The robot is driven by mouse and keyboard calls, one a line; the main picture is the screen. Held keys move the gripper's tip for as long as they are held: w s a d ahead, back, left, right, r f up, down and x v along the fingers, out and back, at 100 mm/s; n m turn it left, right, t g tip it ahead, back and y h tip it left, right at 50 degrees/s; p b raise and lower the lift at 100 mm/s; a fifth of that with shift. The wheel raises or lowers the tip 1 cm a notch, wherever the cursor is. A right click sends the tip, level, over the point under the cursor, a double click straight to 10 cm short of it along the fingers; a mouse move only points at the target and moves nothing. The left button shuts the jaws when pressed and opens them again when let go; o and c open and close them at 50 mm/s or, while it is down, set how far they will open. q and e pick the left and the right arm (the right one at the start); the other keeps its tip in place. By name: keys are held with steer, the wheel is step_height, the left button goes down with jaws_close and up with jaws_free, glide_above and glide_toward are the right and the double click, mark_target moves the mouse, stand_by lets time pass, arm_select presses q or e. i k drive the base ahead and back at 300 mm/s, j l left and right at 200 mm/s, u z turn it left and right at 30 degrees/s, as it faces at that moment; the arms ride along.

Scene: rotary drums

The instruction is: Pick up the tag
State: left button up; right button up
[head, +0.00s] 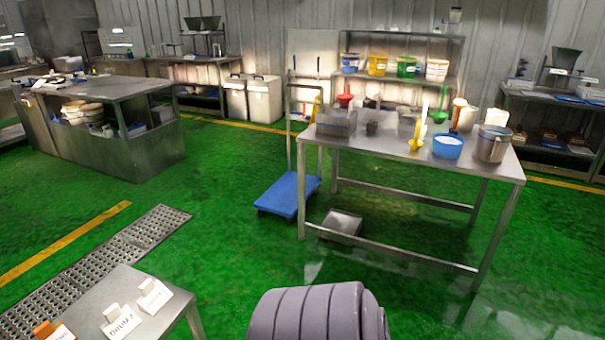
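Several tags stand on a small metal table (181,308) at the lower left. One white tag (122,322) seems to read "DRUM 2". Another white tag (154,297) stands behind it to the right, its lettering too small to read. A third tag (62,334), white with an orange part, is cut off by the bottom edge. The tags stand apart from each other. I cannot tell which one the task means. Neither of my grippers is in view.
A floor grate (110,262) lies beyond the small table. A long steel table (400,165) with tubs and scoops stands right of centre, beside a blue trolley (288,194). Green floor between is clear. A grey ribbed shape fills the bottom centre, possibly mine.

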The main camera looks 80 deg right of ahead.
mark_target(120, 323)
steer(key=z, duration=1.35)
